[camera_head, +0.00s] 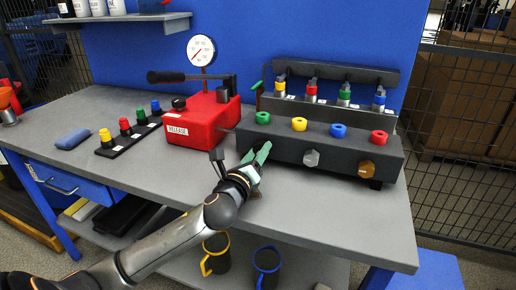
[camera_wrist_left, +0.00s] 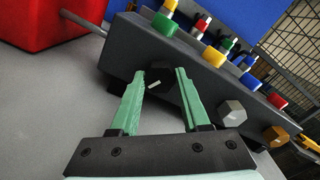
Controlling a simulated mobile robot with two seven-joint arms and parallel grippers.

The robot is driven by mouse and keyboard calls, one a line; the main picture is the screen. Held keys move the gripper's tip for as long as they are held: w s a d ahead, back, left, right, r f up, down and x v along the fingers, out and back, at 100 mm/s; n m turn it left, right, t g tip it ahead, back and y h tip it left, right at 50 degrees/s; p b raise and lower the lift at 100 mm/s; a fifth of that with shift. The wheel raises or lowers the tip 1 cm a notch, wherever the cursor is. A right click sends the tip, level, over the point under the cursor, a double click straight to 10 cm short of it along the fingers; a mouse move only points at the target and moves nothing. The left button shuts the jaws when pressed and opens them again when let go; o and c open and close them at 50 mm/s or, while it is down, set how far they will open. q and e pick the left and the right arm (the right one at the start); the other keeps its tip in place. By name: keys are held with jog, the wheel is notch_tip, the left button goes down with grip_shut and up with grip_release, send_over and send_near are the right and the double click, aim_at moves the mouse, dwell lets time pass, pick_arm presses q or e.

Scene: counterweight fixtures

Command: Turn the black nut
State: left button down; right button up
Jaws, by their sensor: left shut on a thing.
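The black nut (camera_wrist_left: 159,75) is on the front face of the dark grey manifold block (camera_head: 335,151), at its left end. A short white mark shows on the nut. My left gripper (camera_head: 259,156) reaches the block's front from below. In the left wrist view its green fingers (camera_wrist_left: 161,78) stand on both sides of the black nut and are shut on it. In the head view the fingers largely hide the nut. A silver nut (camera_head: 311,158) and a brass nut (camera_head: 366,167) sit to the right on the same face. My right gripper is not in view.
Green, yellow, blue and red ring knobs top the block; a rack of colored fittings (camera_head: 343,98) stands behind. A red pump box (camera_head: 202,117) with a gauge (camera_head: 201,50) stands to the left. The bench front (camera_head: 120,180) is mostly clear.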

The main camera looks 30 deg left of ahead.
pick_arm(q)
jog(key=shift+r+m+p, duration=0.25)
jog(key=shift+m+p, duration=0.15)
jog(key=shift+p, duration=0.1)
jog(key=m+p, duration=0.4)
jog(key=p, duration=0.2)
jog(key=m+p, duration=0.3)
jog(key=p, duration=0.1)
jog(key=shift+m, duration=0.4)
jog(key=shift+m+p, duration=0.35)
jog(key=shift+m, duration=0.05)
jog(key=shift+f+m+p, duration=0.2)
jog(key=shift+m+p, duration=1.1)
jog(key=shift+m, duration=0.1)
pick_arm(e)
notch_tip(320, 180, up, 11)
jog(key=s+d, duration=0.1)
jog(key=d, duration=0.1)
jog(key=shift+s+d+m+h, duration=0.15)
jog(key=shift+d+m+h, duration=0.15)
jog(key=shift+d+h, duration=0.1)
pick_arm(q)
jog(key=shift+c, duration=1.9)
grip_release()
